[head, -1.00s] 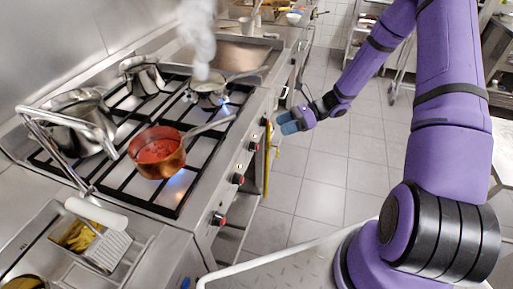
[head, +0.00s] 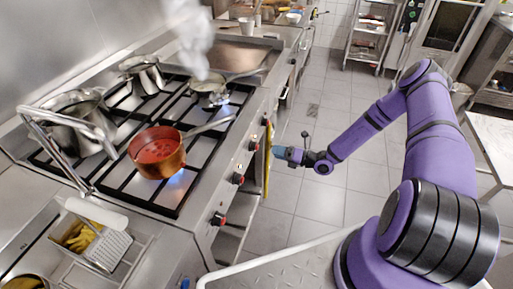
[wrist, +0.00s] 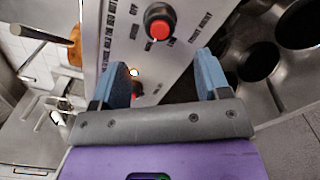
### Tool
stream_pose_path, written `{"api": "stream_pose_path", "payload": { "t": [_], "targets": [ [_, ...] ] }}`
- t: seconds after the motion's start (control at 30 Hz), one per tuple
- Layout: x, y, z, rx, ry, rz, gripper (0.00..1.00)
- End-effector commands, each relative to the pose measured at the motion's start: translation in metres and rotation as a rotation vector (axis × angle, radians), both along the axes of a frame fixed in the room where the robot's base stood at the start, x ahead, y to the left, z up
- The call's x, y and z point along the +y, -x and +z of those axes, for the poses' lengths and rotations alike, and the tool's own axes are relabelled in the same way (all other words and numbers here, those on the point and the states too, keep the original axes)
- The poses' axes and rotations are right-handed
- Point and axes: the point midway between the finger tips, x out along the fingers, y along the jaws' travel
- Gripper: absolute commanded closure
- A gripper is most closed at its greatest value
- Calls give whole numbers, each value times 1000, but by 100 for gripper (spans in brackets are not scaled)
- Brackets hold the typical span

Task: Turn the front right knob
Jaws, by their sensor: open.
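Several red-and-black knobs run along the stove's front panel. In the head view these include a near one (head: 217,218), a middle one (head: 238,178) and a farther one (head: 253,146). Which of them is the front right knob is not marked. My gripper (head: 278,152) is just off the panel near the farther knob, jaws toward the panel. In the wrist view my gripper (wrist: 160,75) is open and empty. One red knob (wrist: 159,22) shows beyond the fingertips, toward the top. Another red knob (wrist: 137,88) shows between the fingers, partly hidden by the left finger.
A copper pot of red sauce (head: 157,152) stands over a lit burner, its handle reaching toward the panel. A small pan (head: 209,91) sits on the back burner. A yellow towel (head: 267,160) hangs along the stove front. The tiled floor (head: 325,200) right of the stove is clear.

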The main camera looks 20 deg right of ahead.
Motion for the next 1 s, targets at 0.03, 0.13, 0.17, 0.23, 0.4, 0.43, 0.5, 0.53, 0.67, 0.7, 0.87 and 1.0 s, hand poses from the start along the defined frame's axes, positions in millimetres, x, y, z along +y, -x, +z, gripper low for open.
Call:
{"api": "stream_pose_path", "payload": {
  "t": [0.03, 0.13, 0.17, 0.23, 0.4, 0.43, 0.5, 0.53, 0.67, 0.7, 0.87, 1.0],
  "targets": [
    [7, -5, 0, 0, 0, 1, 31],
    [23, -15, 0, -1, 1, 4, 31],
    [27, -18, 0, -1, 0, 3, 31],
    [37, -26, 0, -2, 1, 3, 31],
    [58, -41, 0, -2, 1, 3, 31],
    [61, -43, 0, -1, 1, 2, 31],
    [66, -48, 0, 0, 1, 1, 31],
    [68, -49, 0, 0, 1, 1, 31],
    [73, -52, 0, -1, 3, 2, 31],
    [73, -53, 0, -1, 2, 2, 31],
    [74, -53, 0, -1, 2, 2, 31],
    [74, -53, 0, -1, 2, 2, 42]
  ]
}}
